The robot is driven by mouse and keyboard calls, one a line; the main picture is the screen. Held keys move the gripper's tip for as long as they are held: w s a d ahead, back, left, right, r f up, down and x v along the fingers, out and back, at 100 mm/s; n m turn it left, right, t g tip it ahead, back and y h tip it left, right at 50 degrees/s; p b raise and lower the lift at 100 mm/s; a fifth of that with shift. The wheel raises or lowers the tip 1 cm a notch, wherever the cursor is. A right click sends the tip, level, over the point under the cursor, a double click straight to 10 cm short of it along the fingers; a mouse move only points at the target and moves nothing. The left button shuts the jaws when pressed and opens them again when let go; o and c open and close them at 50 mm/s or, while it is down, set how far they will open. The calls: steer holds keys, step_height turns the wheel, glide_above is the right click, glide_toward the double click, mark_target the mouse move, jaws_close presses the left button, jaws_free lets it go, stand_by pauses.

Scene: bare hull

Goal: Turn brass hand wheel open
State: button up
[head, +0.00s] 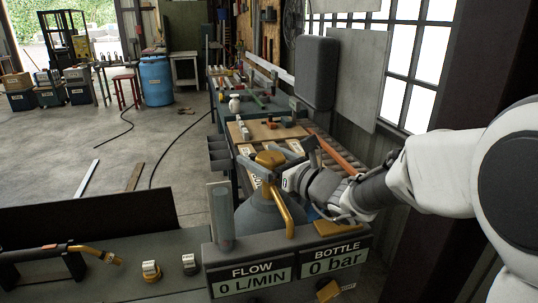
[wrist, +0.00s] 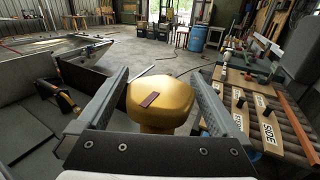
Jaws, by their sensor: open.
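The brass hand wheel (head: 270,158) sits on top of a grey gas bottle (head: 260,220) in the head view. In the wrist view the wheel (wrist: 160,98) is large and central, with a small dark red mark on its top. My gripper (wrist: 160,74) is open, with one finger on each side of the wheel. A gap shows between the wheel and each finger, and I cannot tell whether either touches. In the head view my gripper (head: 279,158) reaches in from the right at wheel height.
A display panel (head: 290,268) in front reads FLOW 0 L/MIN and BOTTLE 0 bar. A brass pipe (head: 283,212) and a clear tube (head: 221,214) stand close to the bottle. A torch (head: 60,254) lies at left. Roller conveyor and bench (head: 262,102) are behind.

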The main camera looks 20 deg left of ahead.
steer(key=shift+w+a, duration=0.1)
steer(key=shift+a, duration=0.05)
steer(key=c, duration=1.2)
steer(key=shift+o, duration=0.2)
